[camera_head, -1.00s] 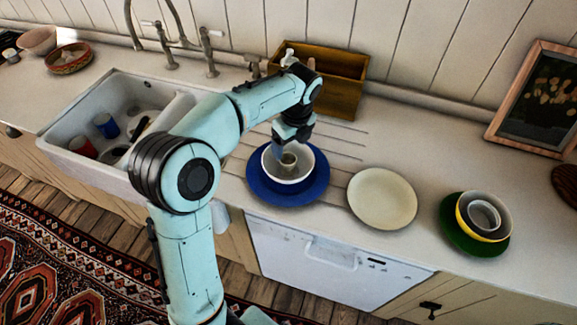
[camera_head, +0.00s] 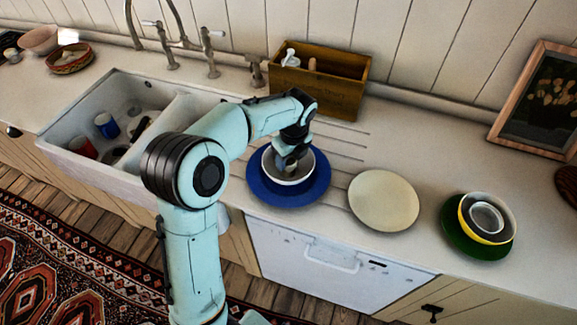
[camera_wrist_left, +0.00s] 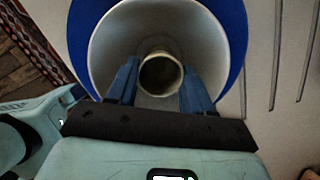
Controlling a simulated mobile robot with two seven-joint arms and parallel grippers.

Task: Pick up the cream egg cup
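The cream egg cup (camera_wrist_left: 160,75) stands inside a white bowl (camera_wrist_left: 108,38), which sits on a blue plate (camera_wrist_left: 236,30). In the head view the bowl (camera_head: 311,165) and the blue plate (camera_head: 265,190) rest on the drainboard, and the cup is mostly hidden by my gripper. My left gripper (camera_head: 290,160) reaches down into the bowl from above. In the left wrist view its two blue fingers (camera_wrist_left: 160,85) are apart, one on each side of the cup. I cannot tell whether they touch it. My right gripper is not in view.
A cream plate (camera_head: 383,200) lies to the right. Farther right, a green plate (camera_head: 458,238) carries a yellow bowl (camera_head: 468,228) and a smaller grey bowl (camera_head: 486,217). A wooden box (camera_head: 335,92) stands behind. The sink (camera_head: 75,118) at left holds several items.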

